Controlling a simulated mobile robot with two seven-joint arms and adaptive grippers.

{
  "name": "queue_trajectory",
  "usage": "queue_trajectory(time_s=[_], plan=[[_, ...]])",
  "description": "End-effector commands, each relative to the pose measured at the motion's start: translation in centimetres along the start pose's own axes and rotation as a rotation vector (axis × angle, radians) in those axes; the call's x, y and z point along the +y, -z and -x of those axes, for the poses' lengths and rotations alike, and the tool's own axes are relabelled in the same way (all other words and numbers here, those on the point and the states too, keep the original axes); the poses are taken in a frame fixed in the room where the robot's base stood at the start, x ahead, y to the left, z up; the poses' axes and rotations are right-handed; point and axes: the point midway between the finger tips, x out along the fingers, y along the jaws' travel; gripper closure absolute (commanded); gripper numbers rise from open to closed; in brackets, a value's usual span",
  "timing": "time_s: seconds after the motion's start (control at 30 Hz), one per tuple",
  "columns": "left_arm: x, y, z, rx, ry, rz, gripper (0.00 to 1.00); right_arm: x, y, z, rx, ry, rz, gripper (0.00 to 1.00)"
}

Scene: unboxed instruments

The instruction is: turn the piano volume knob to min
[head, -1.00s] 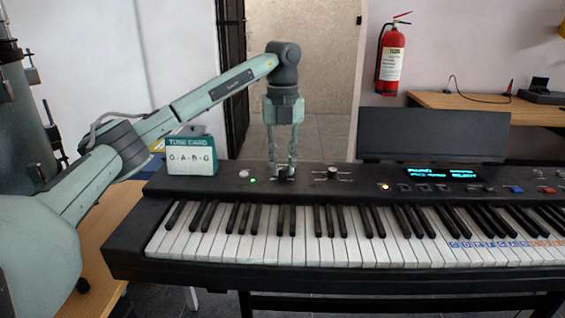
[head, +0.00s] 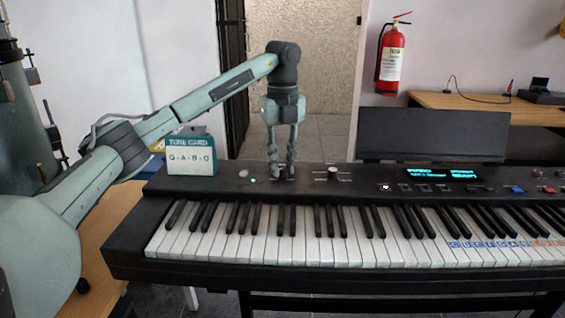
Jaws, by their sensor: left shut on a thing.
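The black piano keyboard (head: 220,183) stands across the middle of the head view. My left gripper (head: 281,174) points straight down at its control panel, left of centre. Its fingers are shut on a small knob there, taken as the volume knob, which they mostly hide. The knob's pointer and its marks cannot be read. A second knob (head: 332,172) with a pale top stands apart to the right, untouched. My right gripper is not in view.
A green light (head: 253,181) glows left of the gripper. A lit display (head: 440,174) and several buttons are at right. A green-and-white tune card (head: 191,156) stands on the panel's left end. A music stand (head: 432,136) rises behind.

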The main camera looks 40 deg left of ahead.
Motion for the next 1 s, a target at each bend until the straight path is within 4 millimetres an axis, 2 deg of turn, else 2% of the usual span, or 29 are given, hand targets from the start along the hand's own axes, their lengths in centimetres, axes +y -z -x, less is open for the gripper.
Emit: queue_trajectory(time_s=[0.03, 0.07, 0.2, 0.57, 0.67, 1.0], plan=[[0.0, 0.0, 0.0, 0.0, 0.001, 0.001, 1.0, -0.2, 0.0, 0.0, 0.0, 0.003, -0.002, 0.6], [0.0, 0.0, 0.0, 0.0, 0.001, 0.001, 0.77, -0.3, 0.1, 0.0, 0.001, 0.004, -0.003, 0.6], [0.0, 0.0, 0.0, 0.0, 0.001, 0.0, 0.59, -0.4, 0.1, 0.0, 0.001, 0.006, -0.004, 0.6], [0.0, 0.0, 0.5, 0.0, 0.002, -0.001, 0.59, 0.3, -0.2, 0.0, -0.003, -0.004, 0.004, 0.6], [-0.1, 0.0, 1.6, 0.0, 0.003, 0.0, 0.59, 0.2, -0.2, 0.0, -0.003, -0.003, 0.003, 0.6], [0.0, -0.1, 8.4, -0.004, 0.003, 0.001, 0.59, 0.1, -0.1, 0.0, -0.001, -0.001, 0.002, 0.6]])
